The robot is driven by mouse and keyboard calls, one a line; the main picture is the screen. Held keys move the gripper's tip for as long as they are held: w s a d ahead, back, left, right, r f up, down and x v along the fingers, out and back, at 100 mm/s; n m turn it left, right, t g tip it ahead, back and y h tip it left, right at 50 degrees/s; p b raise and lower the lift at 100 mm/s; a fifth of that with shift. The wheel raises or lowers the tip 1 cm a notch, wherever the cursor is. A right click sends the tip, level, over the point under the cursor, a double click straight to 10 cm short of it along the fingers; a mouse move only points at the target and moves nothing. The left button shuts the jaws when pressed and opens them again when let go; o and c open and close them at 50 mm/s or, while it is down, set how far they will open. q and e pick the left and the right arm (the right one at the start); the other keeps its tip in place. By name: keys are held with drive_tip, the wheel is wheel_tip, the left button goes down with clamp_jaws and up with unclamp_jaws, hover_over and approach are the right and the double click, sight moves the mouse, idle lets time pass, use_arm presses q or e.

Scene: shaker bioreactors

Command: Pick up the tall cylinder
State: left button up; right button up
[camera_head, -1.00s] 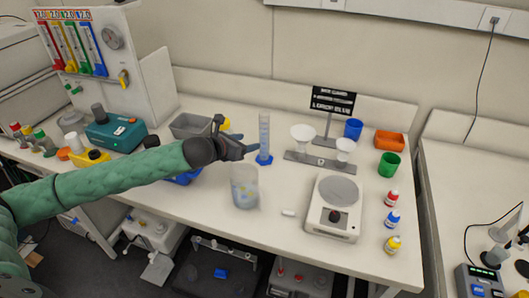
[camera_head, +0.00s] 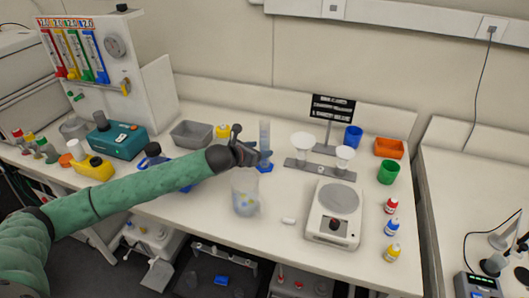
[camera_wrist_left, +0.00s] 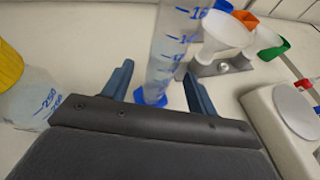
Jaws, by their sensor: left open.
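The tall cylinder (camera_head: 265,135) is a clear graduated cylinder with blue marks and a blue foot, upright on the bench. My left gripper (camera_head: 257,157) is at it in the head view and hides part of its lower body. In the left wrist view the cylinder (camera_wrist_left: 168,50) stands between the two blue fingers of the open left gripper (camera_wrist_left: 160,88), with its blue foot visible below. I see a gap between each finger and the cylinder. My right gripper is not in view.
A yellow-capped bottle (camera_wrist_left: 28,95) is left of the fingers in the wrist view. Funnels on a stand (camera_head: 322,168) and a hotplate (camera_head: 335,212) are to the right. A grey bin (camera_head: 192,134) is at the left.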

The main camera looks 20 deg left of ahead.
sight(261, 148)
use_arm(q)
drive_tip(key=p+x, duration=0.1)
drive_tip(key=x, duration=0.2)
drive_tip(key=shift+w+d+f, duration=0.1)
drive_tip(key=shift+w+d, duration=0.1)
drive_tip(key=shift+w, duration=0.1)
drive_tip(key=shift+w+d+f+p, duration=0.25)
drive_tip(key=shift+w+f+p, duration=0.1)
drive_tip(key=shift+w, duration=0.25)
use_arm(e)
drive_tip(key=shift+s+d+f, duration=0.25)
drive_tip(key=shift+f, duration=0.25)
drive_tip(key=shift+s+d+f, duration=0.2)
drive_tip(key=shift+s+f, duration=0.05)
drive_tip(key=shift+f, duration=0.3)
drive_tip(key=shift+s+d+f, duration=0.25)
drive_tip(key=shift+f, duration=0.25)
use_arm(q)
drive_tip(key=c, duration=1.2)
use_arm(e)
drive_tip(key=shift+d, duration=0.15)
